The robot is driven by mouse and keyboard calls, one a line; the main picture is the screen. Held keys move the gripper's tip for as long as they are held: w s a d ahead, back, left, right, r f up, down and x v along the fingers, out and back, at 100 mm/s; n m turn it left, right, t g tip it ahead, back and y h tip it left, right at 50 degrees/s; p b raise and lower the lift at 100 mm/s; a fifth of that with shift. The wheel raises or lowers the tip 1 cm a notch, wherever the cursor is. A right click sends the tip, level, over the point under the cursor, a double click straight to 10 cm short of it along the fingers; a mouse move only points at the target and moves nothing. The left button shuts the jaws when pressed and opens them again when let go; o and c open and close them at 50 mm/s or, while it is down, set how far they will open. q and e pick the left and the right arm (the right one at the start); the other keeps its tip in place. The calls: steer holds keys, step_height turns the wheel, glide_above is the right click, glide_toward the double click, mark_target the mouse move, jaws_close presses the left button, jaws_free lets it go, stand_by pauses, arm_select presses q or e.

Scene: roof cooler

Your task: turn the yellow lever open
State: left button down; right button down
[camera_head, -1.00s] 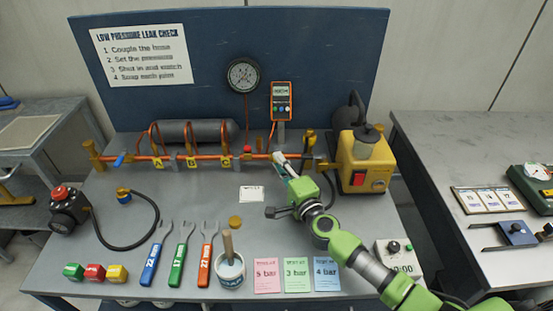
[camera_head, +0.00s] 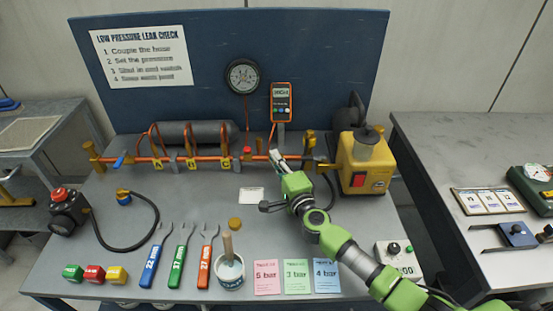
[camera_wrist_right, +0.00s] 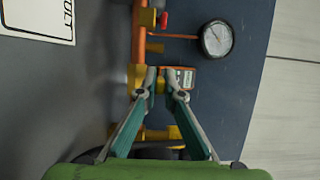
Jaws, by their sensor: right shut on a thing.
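The yellow lever (camera_wrist_right: 160,86) shows as a small yellow piece between the fingertips in the right wrist view. It sits by the orange pipe (camera_wrist_right: 138,62), and the fingers hide part of it. My right gripper (camera_head: 275,156) reaches the right part of the pipe in the head view, where it covers the lever. The wrist view shows its two fingers (camera_wrist_right: 161,82) closed in on the lever from both sides. The lever's exact angle is hard to tell. My left gripper is not in view.
A yellow pump unit (camera_head: 362,165) stands close to the right of my gripper. A dial gauge (camera_head: 242,76) and an orange meter (camera_head: 281,101) are behind the pipe. A blue lever (camera_head: 120,160) is at the pipe's left. Wrenches, a pot (camera_head: 230,273) and cards lie in front.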

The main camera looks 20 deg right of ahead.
steer(key=shift+a+r+m+h+p, duration=0.1)
steer(key=shift+a+m+h+p, duration=0.2)
steer(key=shift+m+h+p, duration=0.4)
steer(key=shift+w+a+m+h, duration=0.15)
steer(key=shift+m+h, duration=0.1)
steer(key=shift+h, duration=0.35)
steer(key=shift+w+a+m+h, duration=0.15)
steer(key=shift+m+h, duration=0.1)
steer(key=shift+h, duration=0.35)
steer(key=h, duration=0.1)
steer(key=m+h, duration=0.1)
steer(key=m, duration=0.1)
steer(key=shift+w+a+f+g+h, duration=0.1)
steer(key=shift+a+f+g+h, duration=0.2)
steer(key=shift+h, duration=0.1)
steer(key=shift+w+a+m+g+h+b, duration=0.15)
steer(key=shift+m+g+h+b, duration=0.45)
steer(key=shift+h, duration=0.6)
steer(key=shift+r, duration=0.1)
steer(key=c, duration=2.4)
jaws_free()
steer(key=shift+w, duration=0.1)
steer(key=shift+c, duration=0.2)
steer(key=shift+r, duration=0.1)
